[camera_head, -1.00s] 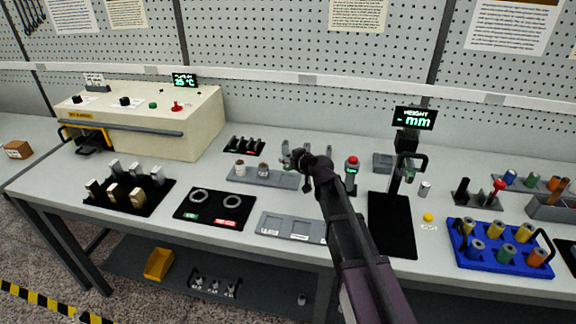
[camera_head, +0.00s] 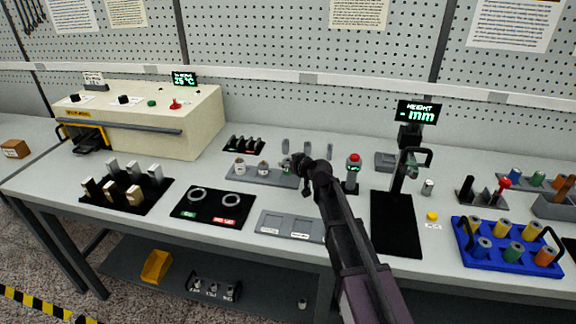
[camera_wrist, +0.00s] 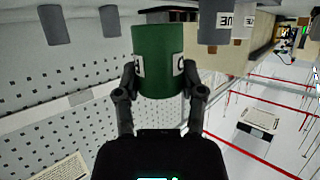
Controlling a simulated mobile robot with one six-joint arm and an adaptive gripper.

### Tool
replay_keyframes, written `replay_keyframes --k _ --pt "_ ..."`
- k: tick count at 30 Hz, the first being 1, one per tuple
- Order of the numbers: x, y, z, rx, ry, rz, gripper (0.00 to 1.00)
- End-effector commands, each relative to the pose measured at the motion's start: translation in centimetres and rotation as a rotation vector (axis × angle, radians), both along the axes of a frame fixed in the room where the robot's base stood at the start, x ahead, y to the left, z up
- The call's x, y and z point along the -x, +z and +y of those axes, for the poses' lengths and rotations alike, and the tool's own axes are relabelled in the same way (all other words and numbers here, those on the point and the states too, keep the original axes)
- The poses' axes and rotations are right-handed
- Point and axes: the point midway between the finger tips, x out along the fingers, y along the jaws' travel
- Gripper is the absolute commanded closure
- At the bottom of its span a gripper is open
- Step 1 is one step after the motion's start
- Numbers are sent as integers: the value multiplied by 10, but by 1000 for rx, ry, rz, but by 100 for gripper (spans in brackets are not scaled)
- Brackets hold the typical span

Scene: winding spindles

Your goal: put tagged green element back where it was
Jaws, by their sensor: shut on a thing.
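My gripper (camera_wrist: 160,85) is shut on the green element (camera_wrist: 158,62), a dark green cylinder with a white tag band carrying partly visible letters. In the head view my gripper (camera_head: 298,163) is at the right end of a grey rack (camera_head: 233,176), with the element mostly hidden by the gripper. Whether the element touches the rack cannot be told. Two small tagged cylinders stand in the rack, a left one (camera_head: 240,167) and a middle one (camera_head: 262,168). In the wrist view a grey cylinder (camera_wrist: 215,25) with a tag ending in "UE" is nearby.
A black pad with two rings (camera_head: 213,205) and a grey two-pocket tray (camera_head: 290,227) lie in front of the rack. A red-buttoned post (camera_head: 353,172) and the height gauge (camera_head: 397,225) stand to the right. Small grey posts (camera_head: 307,149) stand behind.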

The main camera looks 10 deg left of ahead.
Motion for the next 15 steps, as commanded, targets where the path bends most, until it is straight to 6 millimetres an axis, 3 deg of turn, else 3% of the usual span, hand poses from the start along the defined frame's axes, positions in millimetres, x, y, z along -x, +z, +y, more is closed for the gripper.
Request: replay_keyframes --k 15 --pt "0 -8 -1 0 -1 0 100"
